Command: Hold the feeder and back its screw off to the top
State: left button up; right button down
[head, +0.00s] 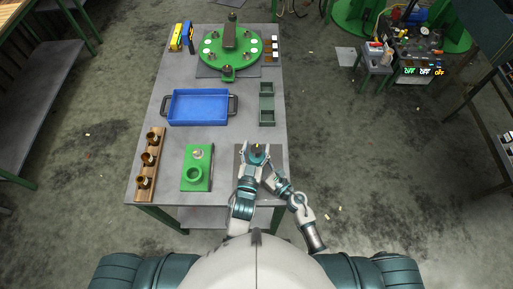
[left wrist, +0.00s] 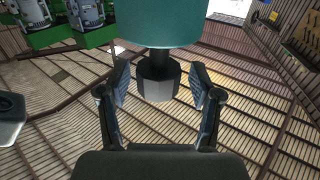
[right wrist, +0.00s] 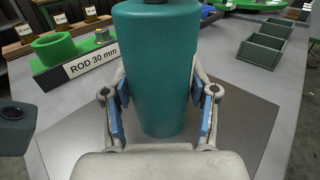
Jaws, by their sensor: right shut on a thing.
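The feeder is a teal cylinder (right wrist: 155,70) standing upright on a dark mat (right wrist: 240,125) in the right wrist view. It also shows at the table's front right in the head view (head: 257,156). My right gripper (right wrist: 163,95) is shut on the feeder's body, one finger on each side. The feeder's screw is a dark faceted knob (left wrist: 158,78), seen in the left wrist view against the teal body. My left gripper (left wrist: 160,88) is open, its fingers on both sides of the screw with gaps visible. The screw's height on the feeder is hard to judge.
A green fixture (head: 197,168) labelled ROD 30 mm stands left of the mat. A wooden rack (head: 151,158) with brass cups is at the left edge. A blue tray (head: 198,107), a grey-green bin (head: 267,104) and a green turntable (head: 213,60) lie farther back.

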aim_at(255, 154)
jog(key=shift+f, duration=0.1)
pick_arm(q)
jog(key=s, duration=0.3)
jog(key=s+a, duration=0.1)
jog(key=s, duration=0.3)
jog(key=shift+s+a, duration=0.2)
pick_arm(e)
jog(key=shift+c, duration=1.2)
grip_release()
